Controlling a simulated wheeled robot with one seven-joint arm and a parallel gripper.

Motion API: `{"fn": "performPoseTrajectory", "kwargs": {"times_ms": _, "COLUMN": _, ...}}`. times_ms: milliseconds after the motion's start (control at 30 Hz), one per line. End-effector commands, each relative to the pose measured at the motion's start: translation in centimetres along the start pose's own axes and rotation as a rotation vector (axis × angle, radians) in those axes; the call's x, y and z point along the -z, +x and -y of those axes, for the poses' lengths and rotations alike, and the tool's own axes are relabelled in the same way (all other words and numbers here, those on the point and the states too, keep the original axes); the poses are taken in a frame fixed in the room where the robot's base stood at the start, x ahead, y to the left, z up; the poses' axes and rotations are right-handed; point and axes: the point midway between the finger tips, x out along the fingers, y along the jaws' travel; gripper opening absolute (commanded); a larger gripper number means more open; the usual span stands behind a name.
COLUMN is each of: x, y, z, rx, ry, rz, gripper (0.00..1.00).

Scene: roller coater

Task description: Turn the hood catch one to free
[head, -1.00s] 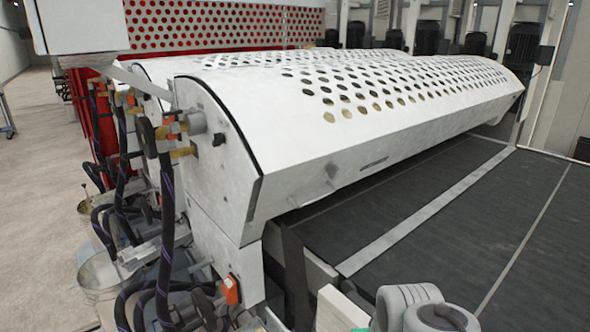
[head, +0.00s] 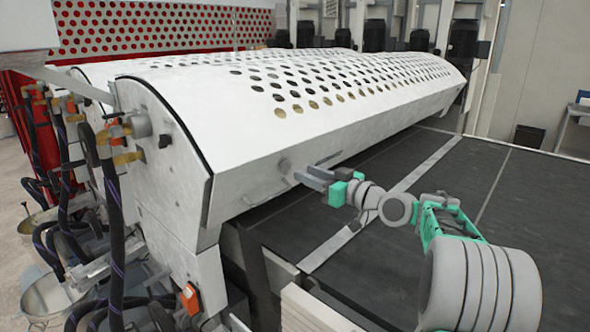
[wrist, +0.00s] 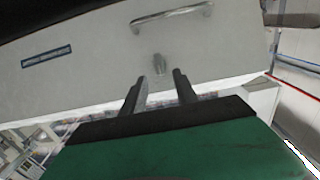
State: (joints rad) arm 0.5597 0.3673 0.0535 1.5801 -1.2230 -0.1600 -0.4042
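The hood catch, a small grey knob, sits on the pale front face of the hood (head: 330,150). In the wrist view the catch (wrist: 159,65) stands just beyond and between my fingertips, with its lower end towards the gap. In the head view a round knob (head: 285,165), which looks like the same catch, shows just left of the fingertips. My gripper (head: 302,174) is open and empty, in front of the hood's lower front face. Its two dark fingers also show apart in the wrist view (wrist: 160,78). Whether they touch the hood is unclear.
A metal bar handle (wrist: 172,16) and a dark blue label (wrist: 47,54) are on the hood face near the catch. The dark conveyor belt (head: 400,250) lies below my arm. Hoses and valves (head: 115,200) crowd the left end.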

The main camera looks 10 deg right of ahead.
Motion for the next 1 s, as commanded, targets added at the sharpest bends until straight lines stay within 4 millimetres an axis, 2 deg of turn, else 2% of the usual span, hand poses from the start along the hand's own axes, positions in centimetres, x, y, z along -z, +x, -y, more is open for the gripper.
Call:
{"fn": "performPoseTrajectory", "kwargs": {"times_ms": 100, "x": 0.3, "y": 2.5, "z": 0.1, "rx": 0.003, "ry": 0.002, "rz": 0.003, "gripper": 0.35}}
{"fn": "performPoseTrajectory", "kwargs": {"times_ms": 300, "x": 0.1, "y": 5.2, "z": 0.0, "rx": -0.001, "ry": 0.001, "rz": 0.003, "gripper": 0.35}}
{"fn": "performPoseTrajectory", "kwargs": {"times_ms": 567, "x": -0.1, "y": 5.5, "z": -0.1, "rx": -0.003, "ry": 0.001, "rz": 0.004, "gripper": 0.35}}
{"fn": "performPoseTrajectory", "kwargs": {"times_ms": 1000, "x": -0.1, "y": 5.5, "z": 0.0, "rx": -0.002, "ry": 0.001, "rz": 0.004, "gripper": 0.01}}
